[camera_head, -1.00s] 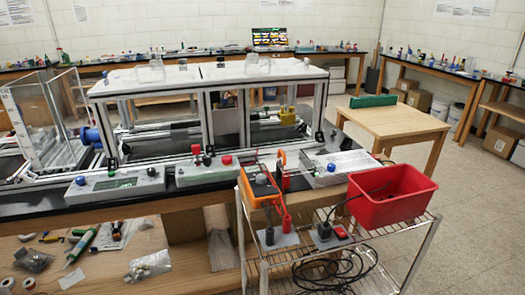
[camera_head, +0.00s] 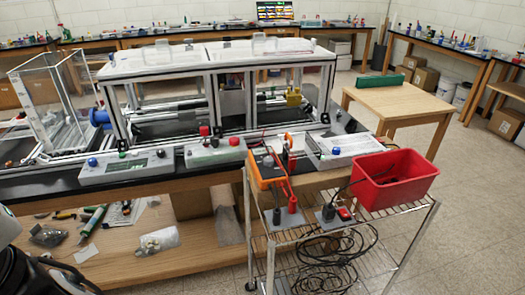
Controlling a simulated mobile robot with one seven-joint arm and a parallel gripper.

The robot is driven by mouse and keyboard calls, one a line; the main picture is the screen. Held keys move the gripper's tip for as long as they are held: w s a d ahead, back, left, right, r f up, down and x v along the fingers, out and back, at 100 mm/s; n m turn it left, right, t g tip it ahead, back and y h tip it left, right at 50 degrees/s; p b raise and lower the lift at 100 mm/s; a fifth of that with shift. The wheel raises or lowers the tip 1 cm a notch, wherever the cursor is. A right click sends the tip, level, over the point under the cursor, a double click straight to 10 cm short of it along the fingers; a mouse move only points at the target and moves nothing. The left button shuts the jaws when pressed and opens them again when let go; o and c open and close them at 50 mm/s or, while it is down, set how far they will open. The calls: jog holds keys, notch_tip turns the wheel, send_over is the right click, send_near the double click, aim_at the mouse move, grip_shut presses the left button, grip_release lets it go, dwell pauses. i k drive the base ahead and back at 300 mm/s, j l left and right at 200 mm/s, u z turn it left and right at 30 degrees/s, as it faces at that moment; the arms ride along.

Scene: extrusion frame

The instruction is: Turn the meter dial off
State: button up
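The meter (camera_head: 266,172) looks like an orange-framed box on the top of a wire cart, at the middle of the head view. Its face is small and tilted. A small blue round part shows on it, but I cannot tell if that is the dial or where it points. Red and black leads run from beside it down to plugs (camera_head: 291,204) at its front. My gripper is not in view; only a dark and white part of my own arm shows at the lower left corner, well away from the meter.
A red bin (camera_head: 393,180) sits on the cart (camera_head: 345,224), right of the meter. A grey control box (camera_head: 343,145) stands behind it. Black cables (camera_head: 325,262) lie on the lower shelf. The framed bench rig (camera_head: 220,60) stands behind.

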aim_at(268, 162)
jog(key=i+j+z, duration=0.1)
jog(key=i, duration=0.75)
